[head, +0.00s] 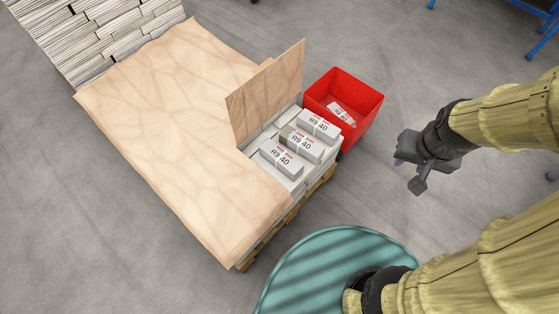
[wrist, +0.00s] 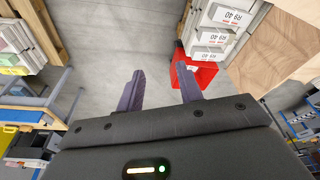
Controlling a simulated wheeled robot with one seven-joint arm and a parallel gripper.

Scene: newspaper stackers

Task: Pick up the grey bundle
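Three pale bundles marked "R9 40" lie in a row on the stack at the pallet's right corner in the head view: a far bundle (head: 319,126), a middle bundle (head: 303,146) and a near bundle (head: 282,158). The middle one shows a darker grey-brown end; I cannot tell for certain which is the grey bundle. The wrist view shows bundles at the upper right, one of them an upper bundle (wrist: 231,16). My gripper (head: 408,174) hangs in free air right of the stack, well apart from the bundles. Its two purple fingers (wrist: 160,88) are spread with nothing between them.
A red crate (head: 318,89) with a bundle inside stands beside the stack. An upright wooden board (head: 262,92) rises behind the bundles. A tan sheet (head: 165,95) covers the rest of the pallet (head: 262,247). Newspaper stacks (head: 90,35) stand top left. Grey floor (head: 400,60) is clear around my gripper.

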